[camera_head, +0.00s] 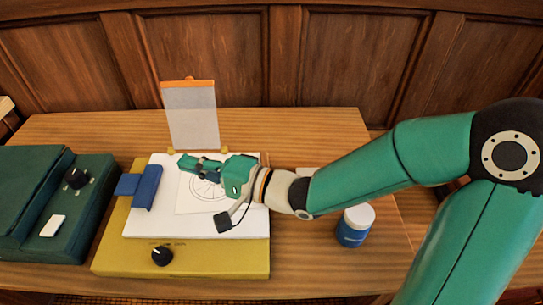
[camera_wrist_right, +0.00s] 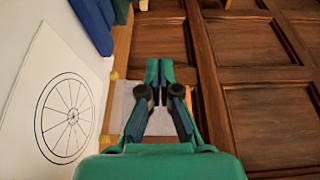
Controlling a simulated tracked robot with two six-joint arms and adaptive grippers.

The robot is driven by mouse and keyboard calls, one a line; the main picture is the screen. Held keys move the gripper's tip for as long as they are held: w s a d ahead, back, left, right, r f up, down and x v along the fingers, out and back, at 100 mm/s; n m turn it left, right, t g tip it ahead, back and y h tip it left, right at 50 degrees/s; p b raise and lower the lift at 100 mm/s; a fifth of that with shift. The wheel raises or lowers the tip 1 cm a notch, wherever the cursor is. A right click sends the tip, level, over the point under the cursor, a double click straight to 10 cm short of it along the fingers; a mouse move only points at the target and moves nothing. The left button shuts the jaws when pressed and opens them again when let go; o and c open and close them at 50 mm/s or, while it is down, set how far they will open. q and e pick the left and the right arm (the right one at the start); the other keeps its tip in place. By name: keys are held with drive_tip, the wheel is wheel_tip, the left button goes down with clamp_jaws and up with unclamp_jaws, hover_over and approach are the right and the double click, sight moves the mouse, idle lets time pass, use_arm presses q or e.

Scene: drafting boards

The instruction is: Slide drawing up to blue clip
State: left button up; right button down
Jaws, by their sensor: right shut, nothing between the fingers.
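The drawing (camera_head: 190,205) is a light sheet with a spoked wheel on it. It lies on the white surface of a yellow-based drafting board (camera_head: 110,256), and its wheel also shows in the right wrist view (camera_wrist_right: 68,118). The blue clip (camera_head: 146,187) sits at the board's left side, apart from the drawing; part of a blue piece shows at the top of the wrist view (camera_wrist_right: 92,22). My right gripper (camera_head: 181,163) is shut and empty, over the drawing's upper part and hiding some of it. Whether it touches the sheet I cannot tell. My left gripper is not in view.
A dark green box with a black knob (camera_head: 76,178) stands at the left. A clear panel with an orange top (camera_head: 192,115) stands behind the board. A blue jar with a white lid (camera_head: 355,226) stands at right, below my forearm. Wooden table (camera_head: 300,250) shows between board and jar.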

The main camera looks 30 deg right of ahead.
drive_tip(key=s+d+p, duration=0.2)
drive_tip(key=s+d, duration=0.1)
drive_tip(key=d, duration=1.8)
drive_tip(key=f+b, duration=0.1)
drive_tip(key=f, duration=0.2)
drive_tip(key=f+b, duration=0.1)
drive_tip(key=f, duration=0.2)
drive_tip(key=f+b, duration=0.1)
drive_tip(key=f, duration=0.3)
drive_tip(key=shift+w+a, duration=0.25)
drive_tip(key=shift+a, duration=0.7)
drive_tip(key=shift+w, duration=0.1)
